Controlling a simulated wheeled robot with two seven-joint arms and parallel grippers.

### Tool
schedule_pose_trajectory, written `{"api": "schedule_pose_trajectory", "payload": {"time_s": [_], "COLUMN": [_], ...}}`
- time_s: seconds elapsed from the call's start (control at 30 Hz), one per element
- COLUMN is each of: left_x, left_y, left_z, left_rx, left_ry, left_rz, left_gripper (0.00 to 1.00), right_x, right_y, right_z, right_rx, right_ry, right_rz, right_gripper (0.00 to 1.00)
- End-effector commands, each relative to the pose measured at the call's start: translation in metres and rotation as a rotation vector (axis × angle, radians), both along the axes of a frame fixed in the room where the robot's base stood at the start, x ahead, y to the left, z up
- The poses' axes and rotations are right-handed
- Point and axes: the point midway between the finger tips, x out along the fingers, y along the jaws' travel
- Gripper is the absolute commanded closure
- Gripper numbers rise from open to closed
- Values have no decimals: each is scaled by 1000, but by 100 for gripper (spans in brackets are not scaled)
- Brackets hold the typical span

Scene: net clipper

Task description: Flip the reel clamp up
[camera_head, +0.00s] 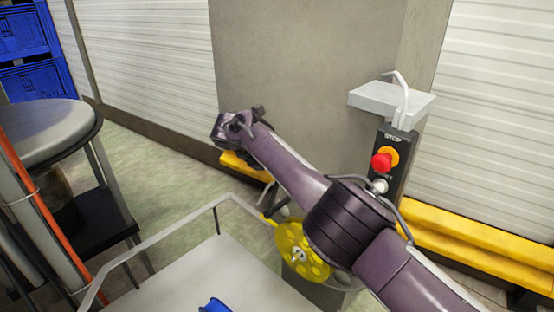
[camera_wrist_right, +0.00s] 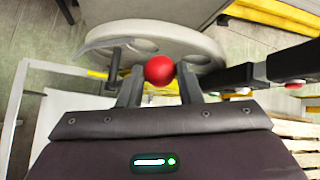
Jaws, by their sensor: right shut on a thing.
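In the right wrist view, a round red knob (camera_wrist_right: 159,70) sits between the two dark fingers of my right gripper (camera_wrist_right: 160,76), which is shut on it. A large pale round disc (camera_wrist_right: 150,42) with round recesses lies just beyond the knob. The knob's lever is mostly hidden, so its angle cannot be told. In the head view, my right arm reaches from the lower right to the upper left, and its fingers are not clear there. A yellow spoked wheel (camera_head: 302,254) shows partly behind the arm. My left gripper is not in view.
A black control box (camera_head: 397,162) with a red stop button (camera_head: 381,163) stands right of my right arm. A grey table (camera_head: 190,285) with a raised rail fills the lower middle. A round-topped machine (camera_head: 45,130) stands at left. Yellow floor barriers (camera_head: 475,240) line the wall.

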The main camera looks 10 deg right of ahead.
Motion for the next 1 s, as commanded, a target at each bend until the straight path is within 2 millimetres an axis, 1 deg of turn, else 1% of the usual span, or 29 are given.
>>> {"api": "schedule_pose_trajectory", "payload": {"time_s": [0.03, 0.3, 0.33, 0.47, 0.5, 0.8, 0.87, 1.0], "left_x": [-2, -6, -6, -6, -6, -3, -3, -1], "left_y": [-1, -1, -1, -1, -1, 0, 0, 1], "left_z": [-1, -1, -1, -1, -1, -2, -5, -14], "left_rx": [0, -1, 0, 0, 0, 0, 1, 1], "left_ry": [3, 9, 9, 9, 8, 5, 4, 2], "left_rz": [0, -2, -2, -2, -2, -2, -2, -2], "left_gripper": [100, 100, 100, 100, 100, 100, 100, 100], "right_x": [-1, -2, -2, -1, -1, -2, -3, -10], "right_y": [0, 0, 0, 0, 0, 2, 6, 21], "right_z": [-4, -5, -5, -4, -4, -1, 2, 17], "right_rx": [-1, -2, -2, -2, -2, -1, 0, 0], "right_ry": [9, 11, 11, 9, 9, 6, 7, 2], "right_rz": [2, 2, 2, 1, 1, 2, 2, 5], "right_gripper": [100, 100, 66, 49, 46, 46, 46, 46]}}
